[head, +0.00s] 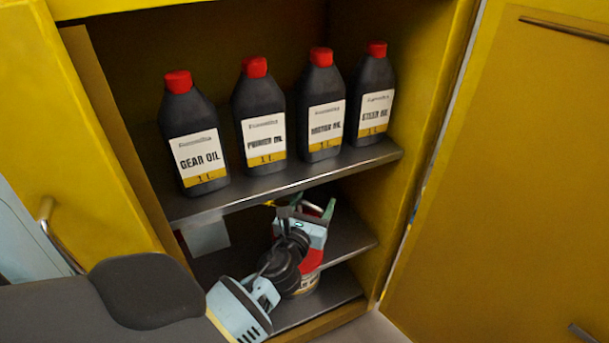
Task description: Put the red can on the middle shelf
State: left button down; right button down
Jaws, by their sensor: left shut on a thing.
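My left gripper (306,214) reaches up from below and is shut on the red can (313,262). The can shows a red body and a white and yellow label near its lower end. The gripper and dark wrist hide much of it. The middle shelf (350,240) is the dark board below the bottles. In the picture the can's lower end overlaps this shelf's front edge and reaches past it. I cannot tell whether the can touches a shelf. My right gripper is not in view.
The upper shelf (290,184) bears several dark oil bottles with red caps. It lies just above my left gripper. A lower shelf (335,291) shows below. The yellow cabinet's open door (500,180) stands at the right. The middle shelf's right end looks clear.

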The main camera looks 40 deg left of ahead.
pick_arm(q)
jog(key=x, duration=0.4)
jog(key=shift+r+b, duration=0.15)
jog(key=shift+b, duration=0.2)
jog(key=shift+w, duration=0.1)
jog(key=shift+w+a, duration=0.1)
jog(key=b+x, duration=0.1)
jog(key=x, duration=0.2)
jog(key=shift+w+a, duration=0.1)
jog(key=shift+w, duration=0.2)
jog(key=shift+b, duration=0.3)
jog(key=c, duration=0.6)
grip_release()
jog(key=shift+s+f, duration=0.1)
jog(key=shift+f, duration=0.25)
jog(key=shift+c, duration=0.2)
jog(key=o, duration=0.3)
